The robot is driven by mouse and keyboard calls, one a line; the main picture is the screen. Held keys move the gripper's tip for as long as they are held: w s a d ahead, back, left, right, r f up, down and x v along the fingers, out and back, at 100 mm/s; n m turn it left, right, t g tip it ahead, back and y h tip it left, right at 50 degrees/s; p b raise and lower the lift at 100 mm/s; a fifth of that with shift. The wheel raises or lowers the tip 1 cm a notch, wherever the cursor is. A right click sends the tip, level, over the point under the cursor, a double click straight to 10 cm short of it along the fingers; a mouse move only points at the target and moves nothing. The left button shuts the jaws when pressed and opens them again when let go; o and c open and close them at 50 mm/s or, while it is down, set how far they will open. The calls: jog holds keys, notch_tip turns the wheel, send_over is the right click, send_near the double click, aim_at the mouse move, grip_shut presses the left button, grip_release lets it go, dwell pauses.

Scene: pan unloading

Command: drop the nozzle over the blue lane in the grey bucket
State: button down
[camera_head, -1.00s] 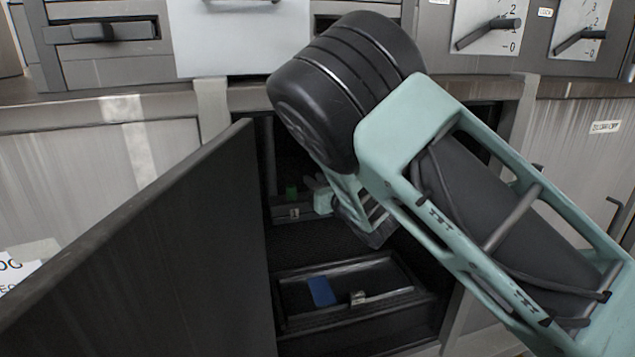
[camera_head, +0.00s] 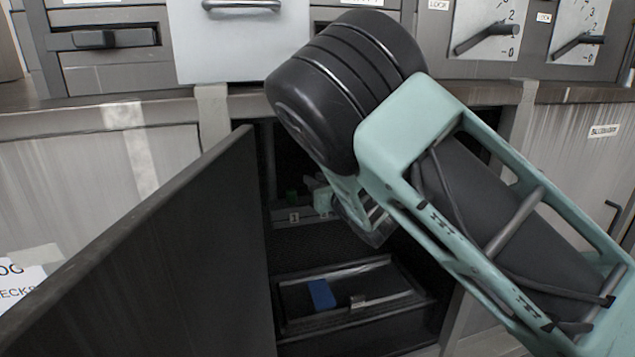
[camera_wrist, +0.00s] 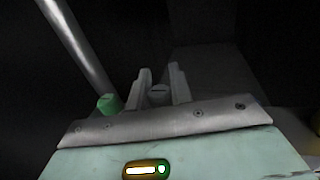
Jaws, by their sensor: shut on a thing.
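My gripper (camera_wrist: 161,76) is inside the dark cabinet, its two grey fingers shut on a small grey round piece (camera_wrist: 159,94), seemingly the nozzle. In the head view my arm hides most of the gripper and I cannot make out the held piece. A blue patch (camera_head: 321,294), seemingly the blue lane, lies in a dark grey open-topped box (camera_head: 378,312) low in the cabinet. I cannot tell for sure that this box is the grey bucket. The gripper appears higher than the box.
An open dark cabinet door (camera_head: 150,265) stands to the left of the opening. A small green piece (camera_wrist: 109,103) is left of the fingers, by a slanting grey rod (camera_wrist: 75,45). A grey ledge marked 1 (camera_head: 294,217) lies above the box. A metal clip (camera_head: 357,301) is beside the blue patch.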

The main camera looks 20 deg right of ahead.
jog(key=shift+r, duration=0.1)
jog(key=shift+r+p, duration=1.2)
jog(key=shift+r, duration=0.7)
